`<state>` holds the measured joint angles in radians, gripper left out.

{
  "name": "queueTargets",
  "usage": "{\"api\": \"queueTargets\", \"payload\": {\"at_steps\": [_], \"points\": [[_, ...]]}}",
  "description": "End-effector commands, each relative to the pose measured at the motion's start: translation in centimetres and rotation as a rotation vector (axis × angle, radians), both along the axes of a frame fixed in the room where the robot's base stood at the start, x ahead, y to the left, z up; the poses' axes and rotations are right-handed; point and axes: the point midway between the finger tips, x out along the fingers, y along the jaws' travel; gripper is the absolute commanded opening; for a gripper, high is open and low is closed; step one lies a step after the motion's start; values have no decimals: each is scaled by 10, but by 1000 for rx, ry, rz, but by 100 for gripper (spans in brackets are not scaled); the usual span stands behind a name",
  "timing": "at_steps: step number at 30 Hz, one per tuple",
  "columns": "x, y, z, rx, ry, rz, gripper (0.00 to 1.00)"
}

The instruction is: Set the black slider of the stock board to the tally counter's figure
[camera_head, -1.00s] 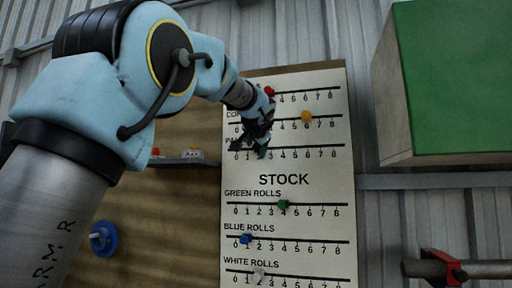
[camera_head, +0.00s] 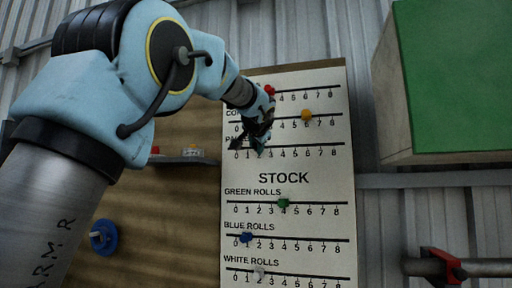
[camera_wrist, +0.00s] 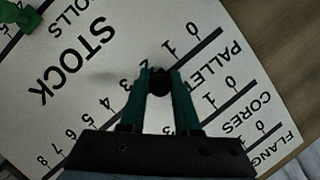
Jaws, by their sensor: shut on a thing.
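The stock board (camera_head: 325,178) is a pale upright panel with several numbered rails. My gripper (camera_head: 260,150) is at its pallets rail, seen from above the fingers in the wrist view (camera_wrist: 159,92). Its teal fingers are shut on the black slider (camera_wrist: 159,77), whose round dark head shows between the tips. The slider stands at about the 2 mark, with the 0 and 1 marks clear beyond it. The head view hides the slider behind my gripper. A small pale box with dark marks, perhaps the tally counter (camera_head: 193,152), sits on a shelf; its figure is too small to read.
Other sliders are red (camera_head: 269,91), yellow (camera_head: 306,115), green (camera_head: 283,204), blue (camera_head: 246,238) and white (camera_head: 259,271). The shelf (camera_head: 180,162) is left of the board. A green-faced box (camera_head: 455,75) juts out at the upper right; a red clamp (camera_head: 442,266) is at the lower right.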

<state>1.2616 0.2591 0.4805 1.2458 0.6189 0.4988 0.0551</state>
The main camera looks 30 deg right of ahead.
Motion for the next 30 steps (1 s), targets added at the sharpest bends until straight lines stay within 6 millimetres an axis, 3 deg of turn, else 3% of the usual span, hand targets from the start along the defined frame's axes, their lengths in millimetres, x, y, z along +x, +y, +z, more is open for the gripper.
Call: {"api": "queueTargets", "payload": {"at_steps": [21, 25, 30], "points": [[-1, -1, -1, 0, 0, 0, 0], [-13, -16, -4, 1, -1, -4, 0], [-46, -51, -4, 1, -2, -6, 0]]}}
